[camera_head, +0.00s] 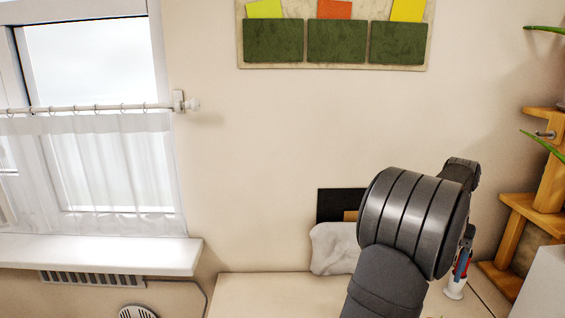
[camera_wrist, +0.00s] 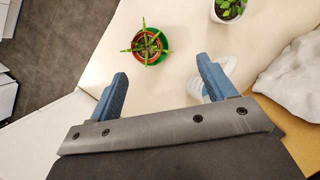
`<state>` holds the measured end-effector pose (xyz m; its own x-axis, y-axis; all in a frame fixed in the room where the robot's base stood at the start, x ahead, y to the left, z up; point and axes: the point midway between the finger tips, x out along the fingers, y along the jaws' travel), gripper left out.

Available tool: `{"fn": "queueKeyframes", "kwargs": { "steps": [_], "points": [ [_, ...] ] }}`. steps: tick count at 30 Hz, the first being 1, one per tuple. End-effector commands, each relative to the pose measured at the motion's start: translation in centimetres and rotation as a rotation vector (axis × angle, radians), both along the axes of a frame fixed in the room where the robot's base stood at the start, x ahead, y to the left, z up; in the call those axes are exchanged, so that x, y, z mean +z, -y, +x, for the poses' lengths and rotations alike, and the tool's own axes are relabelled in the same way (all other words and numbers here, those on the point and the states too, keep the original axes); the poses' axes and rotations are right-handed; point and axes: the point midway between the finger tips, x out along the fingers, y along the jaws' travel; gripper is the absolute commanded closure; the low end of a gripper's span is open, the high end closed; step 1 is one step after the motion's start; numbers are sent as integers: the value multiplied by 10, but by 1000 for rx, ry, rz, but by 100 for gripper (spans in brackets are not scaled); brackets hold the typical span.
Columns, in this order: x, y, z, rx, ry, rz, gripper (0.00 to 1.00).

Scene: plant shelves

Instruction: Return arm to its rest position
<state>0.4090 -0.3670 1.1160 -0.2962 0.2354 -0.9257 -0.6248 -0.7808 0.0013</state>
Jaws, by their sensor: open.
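My gripper (camera_wrist: 161,68) shows in the wrist view with its two blue-grey fingers spread wide and nothing between them. It is above a light tabletop (camera_wrist: 185,30). In the head view, my dark arm is raised at the lower right, and the gripper's fingers cannot be made out there.
A white lumpy object (camera_head: 332,248) lies on the table (camera_head: 265,290), left of my arm. A small blue, red and white item (camera_head: 460,275) is partly hidden by the arm. A wooden shelf (camera_head: 550,180) stands at right. A leafy potted plant (camera_wrist: 229,9) stands near the wrist view's top.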

Motion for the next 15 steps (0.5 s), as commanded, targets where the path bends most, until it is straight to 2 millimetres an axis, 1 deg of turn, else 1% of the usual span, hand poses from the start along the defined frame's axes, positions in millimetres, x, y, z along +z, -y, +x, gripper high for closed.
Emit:
{"fn": "queueKeyframes", "kwargs": {
  "steps": [1, 3, 6, 15],
  "points": [
    [3, -4, 10, -8, 0, 1, 24],
    [7, -9, 22, -25, -2, 4, 24],
    [7, -8, 9, 59, -4, 4, 24],
    [6, -9, -12, 267, -3, 3, 24]
  ]
}}
